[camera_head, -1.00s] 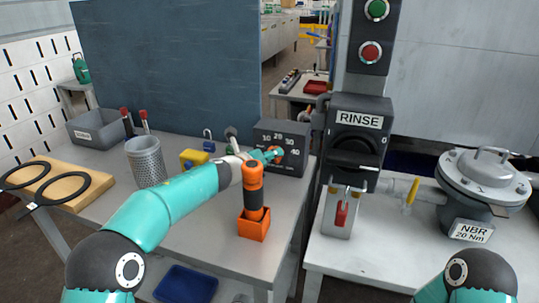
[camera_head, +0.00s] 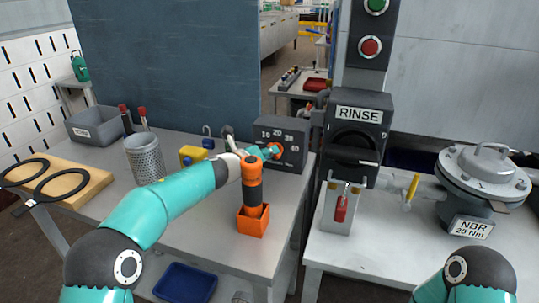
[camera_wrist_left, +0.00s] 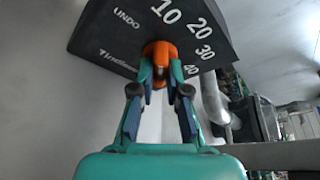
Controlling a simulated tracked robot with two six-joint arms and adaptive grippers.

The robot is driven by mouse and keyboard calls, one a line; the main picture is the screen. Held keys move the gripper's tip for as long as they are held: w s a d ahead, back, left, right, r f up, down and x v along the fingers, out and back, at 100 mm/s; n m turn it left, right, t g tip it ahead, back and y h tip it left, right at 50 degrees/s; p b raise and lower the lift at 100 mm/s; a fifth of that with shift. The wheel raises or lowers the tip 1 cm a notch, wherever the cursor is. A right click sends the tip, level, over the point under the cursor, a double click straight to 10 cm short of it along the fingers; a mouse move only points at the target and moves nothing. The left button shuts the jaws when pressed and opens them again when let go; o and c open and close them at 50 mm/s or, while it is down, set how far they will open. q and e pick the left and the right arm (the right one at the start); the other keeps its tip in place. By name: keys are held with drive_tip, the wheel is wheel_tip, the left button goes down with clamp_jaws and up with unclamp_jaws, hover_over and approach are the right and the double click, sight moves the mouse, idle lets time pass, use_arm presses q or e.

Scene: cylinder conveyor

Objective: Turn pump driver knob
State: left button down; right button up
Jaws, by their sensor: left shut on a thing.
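The pump driver is a dark grey box (camera_head: 297,166) with a dial marked 10 to 40, at the back right of the left table. Its orange knob (camera_head: 279,149) is mostly hidden by my gripper in the head view. In the left wrist view the knob (camera_wrist_left: 160,49) shows clearly on the box face (camera_wrist_left: 112,38), below the 10. My left gripper (camera_head: 271,151) is shut on the knob; its fingertips (camera_wrist_left: 160,82) sit either side of it in the left wrist view. My right gripper is out of view.
A mesh cup (camera_head: 145,160) and a yellow padlock-like block (camera_head: 192,156) stand left of the box. The RINSE switch panel (camera_head: 357,130) is close on the right.

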use_arm(q)
drive_tip(key=shift+w+a+f+n+h+b, duration=0.1)
drive_tip(key=shift+a+f+n+h+b, duration=0.15)
drive_tip(key=shift+n, duration=0.35)
drive_tip(key=shift+f+n+h+b, duration=0.15)
drive_tip(key=shift+n+h+b, duration=0.2)
drive_tip(key=shift+n, duration=0.25)
drive_tip(key=shift+f+n+t+h+b, duration=0.2)
drive_tip(key=shift+n+t+h+b, duration=0.45)
drive_tip(key=shift+n, duration=0.85)
drive_tip(key=c, duration=1.2)
unclamp_jaws()
drive_tip(key=shift+o, duration=0.2)
drive_tip(key=shift+r, duration=0.1)
drive_tip(key=shift+r, duration=0.1)
